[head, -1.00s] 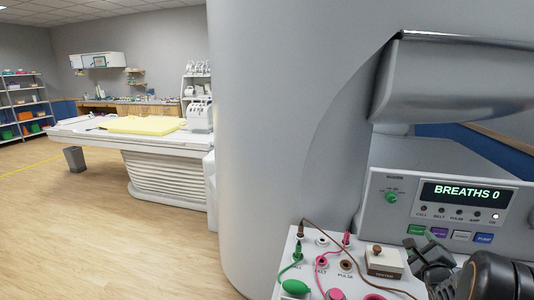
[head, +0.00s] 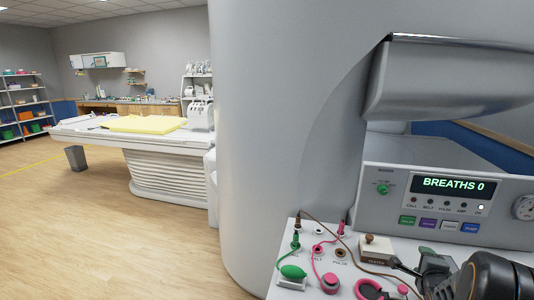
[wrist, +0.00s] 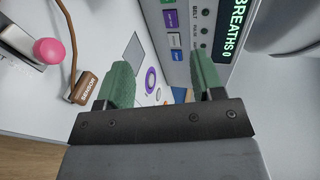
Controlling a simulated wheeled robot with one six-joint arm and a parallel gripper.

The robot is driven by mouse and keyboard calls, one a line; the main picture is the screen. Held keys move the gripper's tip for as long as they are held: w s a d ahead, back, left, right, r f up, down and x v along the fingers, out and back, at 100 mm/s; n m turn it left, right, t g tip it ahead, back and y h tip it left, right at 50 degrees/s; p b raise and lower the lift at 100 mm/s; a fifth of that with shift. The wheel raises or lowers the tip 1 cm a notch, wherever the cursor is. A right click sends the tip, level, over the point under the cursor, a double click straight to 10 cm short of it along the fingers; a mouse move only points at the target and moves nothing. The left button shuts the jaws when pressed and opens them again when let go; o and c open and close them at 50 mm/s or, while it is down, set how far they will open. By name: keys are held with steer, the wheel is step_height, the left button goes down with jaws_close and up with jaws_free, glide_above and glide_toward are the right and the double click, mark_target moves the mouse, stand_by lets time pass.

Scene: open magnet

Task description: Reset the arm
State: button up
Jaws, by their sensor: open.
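My gripper (wrist: 163,82) is open in the wrist view, its two green fingers wide apart with nothing held between them. In the head view my gripper (head: 430,270) is a dark shape at the lower right, beside the grey console (head: 400,225) and over the white ledge. My arm covers part of the console's lower right. The console display (head: 453,185) reads "BREATHS 0".
The white ledge carries a tester box (head: 376,249), a green bulb (head: 292,272), a pink knob (head: 330,283), a pink ring (head: 370,289) and loose cables. The large grey magnet housing (head: 290,120) stands left of the console. Open floor (head: 100,235) lies at left.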

steer(key=s+a+f+n+g+y, duration=0.1)
steer(key=s+a+f+n+g, duration=0.3)
steer(key=s+a+n+g, duration=0.5)
steer(key=s+a+r+n+y, duration=0.1)
steer(key=s+a+r+n, duration=0.2)
steer(key=a, duration=0.3)
steer(key=s+a+r+n+y, duration=0.2)
steer(key=a+r+n, duration=0.1)
steer(key=a+n, duration=0.3)
steer(key=s+a+r+n+y, duration=0.1)
steer(key=s+a+r+n, duration=0.1)
steer(key=a, duration=0.6)
steer(key=s+n, duration=0.1)
steer(key=n, duration=0.1)
steer(key=shift+s+r+n+g+y, duration=0.3)
steer(key=shift+s+r+g, duration=0.05)
steer(key=shift+r+g, duration=0.05)
